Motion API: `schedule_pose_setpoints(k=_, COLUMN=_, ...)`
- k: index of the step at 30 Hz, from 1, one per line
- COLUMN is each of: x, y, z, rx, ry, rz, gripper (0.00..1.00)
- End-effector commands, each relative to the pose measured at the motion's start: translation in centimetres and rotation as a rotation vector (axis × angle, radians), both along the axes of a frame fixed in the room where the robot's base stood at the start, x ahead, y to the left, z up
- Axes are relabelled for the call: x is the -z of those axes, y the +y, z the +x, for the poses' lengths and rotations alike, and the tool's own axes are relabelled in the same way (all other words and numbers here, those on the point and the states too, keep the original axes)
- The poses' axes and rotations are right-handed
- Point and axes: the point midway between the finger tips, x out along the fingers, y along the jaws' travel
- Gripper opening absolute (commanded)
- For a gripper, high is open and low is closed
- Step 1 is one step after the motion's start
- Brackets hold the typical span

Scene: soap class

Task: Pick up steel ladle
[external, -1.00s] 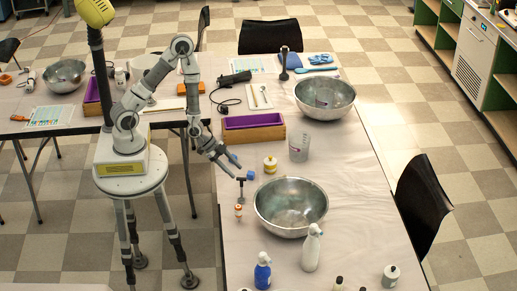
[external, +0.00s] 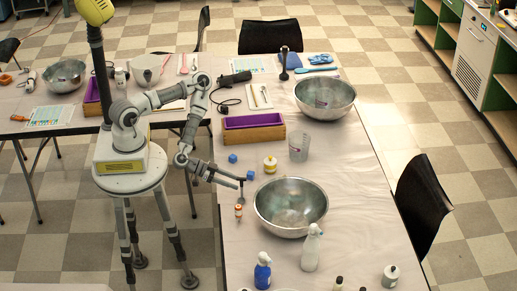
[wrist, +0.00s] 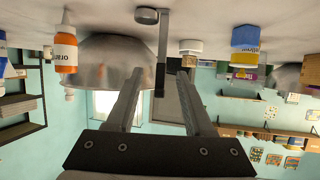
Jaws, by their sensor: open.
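The steel ladle appears to be the thin upright piece (external: 241,190) by the table's left edge in the external view. In the wrist view, which is upside down, its grey handle (wrist: 163,45) stands up from the table, with a small round end beside its foot. My gripper (external: 239,181) is low at the table's left edge, close to the handle. In the wrist view my gripper (wrist: 160,72) is open, and the handle's dark upper end shows between the two fingers. I cannot tell whether either finger touches it.
A large metal bowl (external: 290,222) stands just right of the ladle. A small orange-and-white bottle (external: 238,212) stands in front, also in the wrist view (wrist: 66,48). A purple tray (external: 253,121) lies farther back.

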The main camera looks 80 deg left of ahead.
Motion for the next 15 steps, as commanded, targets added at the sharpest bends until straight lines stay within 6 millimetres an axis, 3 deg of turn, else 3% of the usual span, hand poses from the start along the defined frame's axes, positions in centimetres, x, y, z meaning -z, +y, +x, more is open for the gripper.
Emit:
schedule_pose_setpoints(k=10, x=0.7, y=-0.3, z=2.2, rx=-0.025, ry=-0.006, rz=-0.016, gripper=0.53)
schedule_pose_setpoints(k=15, x=1.7, y=-0.8, z=4.6, rx=-0.026, ry=-0.007, rz=-0.017, gripper=0.53)
